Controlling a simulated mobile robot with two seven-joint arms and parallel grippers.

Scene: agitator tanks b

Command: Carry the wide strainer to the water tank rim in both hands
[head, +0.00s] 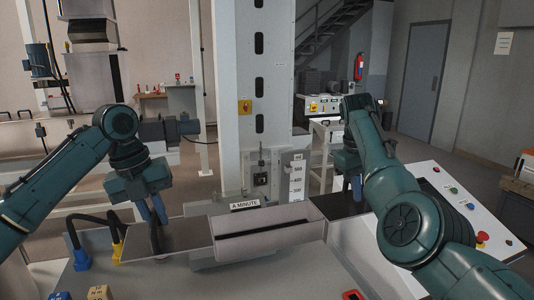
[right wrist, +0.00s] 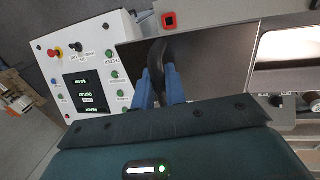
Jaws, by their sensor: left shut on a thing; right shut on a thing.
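The wide strainer appears as a long piece with a dark flat left end (head: 185,243) and a dark right end (head: 340,205), seen in the head view. A pale trough-like middle (head: 265,240) lies between the ends; I cannot tell whether it is all one piece. My left gripper (head: 155,215) points down and is shut on the black handle at the left end. My right gripper (head: 357,188) is shut on the handle at the right end. In the right wrist view, its blue fingers (right wrist: 162,88) clasp a black handle (right wrist: 157,58) beside the dark plate (right wrist: 205,65). The tank rim is not clearly distinguishable.
A control panel (head: 458,205) with buttons and a red stop knob stands at the right. A tall pale column (head: 245,100) rises behind the strainer. A grey deck (head: 185,280) with blue and yellow connectors lies at the front left.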

